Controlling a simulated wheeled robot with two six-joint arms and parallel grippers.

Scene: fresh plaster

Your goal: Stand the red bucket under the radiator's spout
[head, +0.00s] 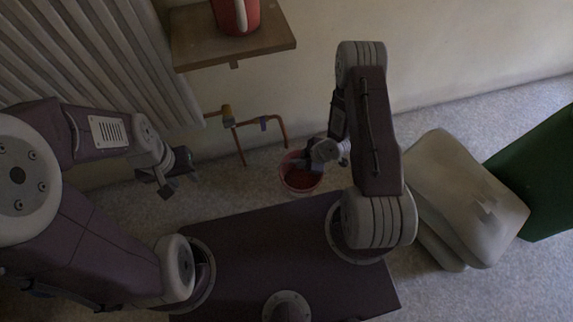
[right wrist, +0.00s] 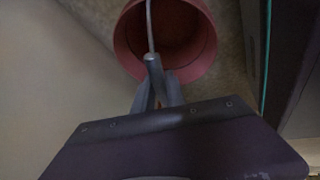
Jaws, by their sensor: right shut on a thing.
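The red bucket (head: 301,184) is in the middle of the head view, below the wall and to the right of the copper pipes. In the right wrist view the bucket (right wrist: 190,72) shows its open top and dark inside, with a thin handle across it. My right gripper (right wrist: 155,75) is shut on the bucket's handle; in the head view my right gripper (head: 308,163) is at the bucket's rim. The radiator (head: 95,55) is at the upper left, with a brass valve (head: 227,113) at its lower right, above and left of the bucket. My left gripper (head: 176,184) is below the radiator, away from the bucket; its jaws are unclear.
A wooden shelf (head: 200,47) with a red jug (head: 236,14) juts from the wall above the pipes (head: 265,122). Pale sacks (head: 465,195) and a green panel (head: 545,175) are on the right. Grey floor shows clear between the pipes and my base.

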